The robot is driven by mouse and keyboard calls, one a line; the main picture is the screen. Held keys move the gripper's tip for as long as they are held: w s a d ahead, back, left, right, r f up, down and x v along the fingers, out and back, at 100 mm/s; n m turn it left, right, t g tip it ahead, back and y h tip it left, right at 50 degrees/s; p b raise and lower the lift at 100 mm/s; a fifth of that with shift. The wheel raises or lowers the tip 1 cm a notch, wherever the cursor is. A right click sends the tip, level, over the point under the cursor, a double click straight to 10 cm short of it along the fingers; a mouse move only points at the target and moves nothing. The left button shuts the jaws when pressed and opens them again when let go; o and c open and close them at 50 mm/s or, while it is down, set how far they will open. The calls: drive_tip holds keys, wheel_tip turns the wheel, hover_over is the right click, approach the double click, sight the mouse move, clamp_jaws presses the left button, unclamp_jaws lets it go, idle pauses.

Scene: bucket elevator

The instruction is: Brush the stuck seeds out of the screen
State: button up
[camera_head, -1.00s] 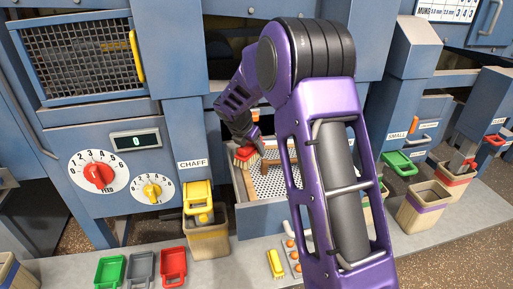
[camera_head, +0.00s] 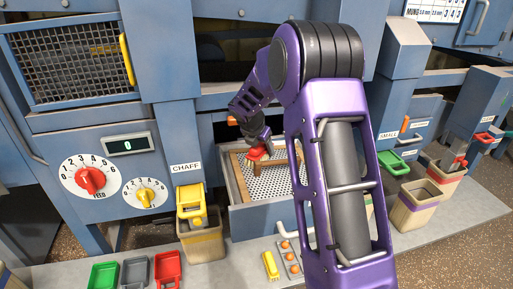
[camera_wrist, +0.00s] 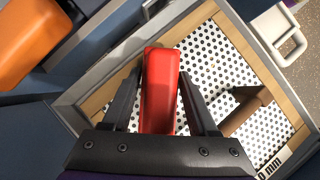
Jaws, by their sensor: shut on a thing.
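The screen (camera_head: 272,186) is a perforated white sheet in a wooden frame, lying in an open blue drawer; it also shows in the wrist view (camera_wrist: 212,62). My gripper (camera_head: 259,147) is over the screen's back left part. It is shut on a red brush (camera_wrist: 159,92), whose red back lies between the two dark fingers; the brush also shows in the head view (camera_head: 258,154). The bristles are mostly hidden under the back, and I cannot tell if they touch the screen. I cannot make out single stuck seeds.
An orange block-like part (camera_wrist: 28,40) is at upper left in the wrist view. The blue drawer walls (camera_head: 262,217) surround the screen. A yellow brush-like item (camera_head: 270,265) and a muffin-like tray (camera_head: 289,258) lie in front. The chaff bin (camera_head: 203,243) stands left.

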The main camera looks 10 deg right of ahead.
sight(278, 152)
drive_tip(key=shift+s+d+f, duration=0.1)
drive_tip(key=shift+d+f, duration=0.05)
drive_tip(key=shift+d, duration=1.05)
drive_tip(key=shift+d+f, duration=0.1)
drive_tip(key=shift+d, duration=4.2)
drive_tip(key=shift+a, duration=3.8)
drive_tip(key=shift+a+r, duration=0.15)
drive_tip(key=shift+a, duration=1.4)
drive_tip(key=shift+a+r, duration=0.15)
drive_tip(key=shift+a, duration=1.35)
drive_tip(key=shift+a+r, duration=0.15)
drive_tip(key=shift+a, duration=1.4)
drive_tip(key=shift+r, duration=0.7)
drive_tip(key=shift+d+r, duration=0.2)
drive_tip(key=shift+r, duration=2.15)
drive_tip(key=shift+r, duration=0.1)
